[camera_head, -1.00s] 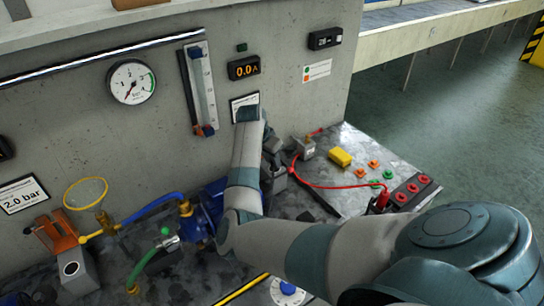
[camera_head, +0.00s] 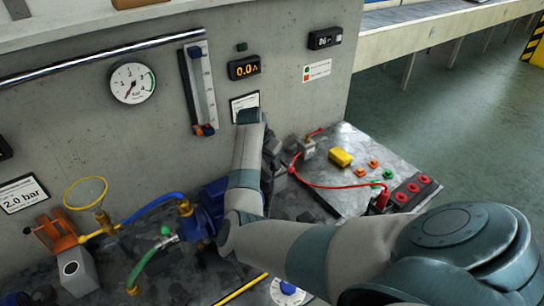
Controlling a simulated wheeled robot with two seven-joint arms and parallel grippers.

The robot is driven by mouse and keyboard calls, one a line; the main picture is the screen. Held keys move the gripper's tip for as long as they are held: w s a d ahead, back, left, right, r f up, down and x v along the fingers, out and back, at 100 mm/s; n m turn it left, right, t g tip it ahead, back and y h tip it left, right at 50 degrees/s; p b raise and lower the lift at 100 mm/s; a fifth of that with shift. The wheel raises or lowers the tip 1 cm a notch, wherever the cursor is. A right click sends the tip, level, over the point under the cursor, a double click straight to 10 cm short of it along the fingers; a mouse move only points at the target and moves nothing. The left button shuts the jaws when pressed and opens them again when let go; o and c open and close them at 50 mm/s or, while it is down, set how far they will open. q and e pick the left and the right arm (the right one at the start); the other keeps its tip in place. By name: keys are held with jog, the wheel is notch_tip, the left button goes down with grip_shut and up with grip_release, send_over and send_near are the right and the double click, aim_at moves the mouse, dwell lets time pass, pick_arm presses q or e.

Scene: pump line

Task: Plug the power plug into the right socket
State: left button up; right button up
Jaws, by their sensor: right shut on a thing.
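My right arm reaches across from the lower right, and its wrist bends up towards the wall. My right gripper (camera_head: 279,168) is beyond the wrist and mostly hidden by it. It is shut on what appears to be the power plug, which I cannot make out. A thin red cable (camera_head: 330,187) runs from beside the gripper to a red upright piece (camera_head: 382,199) at the socket strip. The dark strip (camera_head: 407,192) carries a row of red round sockets, with the rightmost socket (camera_head: 425,179) at its far end. The gripper is left of the strip and apart from it. My left gripper is not in view.
A yellow block (camera_head: 341,157), orange and green buttons (camera_head: 361,173) and a small metal box (camera_head: 308,148) stand on the panel. The blue pump (camera_head: 212,200), hoses and valves fill the bench to the left. The concrete wall carries a gauge (camera_head: 132,83) and a 0.0 A display (camera_head: 244,67).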

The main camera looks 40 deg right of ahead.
jog(key=shift+f, duration=0.35)
dwell(0.6)
jog(key=o, duration=1.1)
jog(key=shift+r, duration=0.15)
jog(key=shift+p+v, duration=2.9)
jog(key=shift+p, duration=0.05)
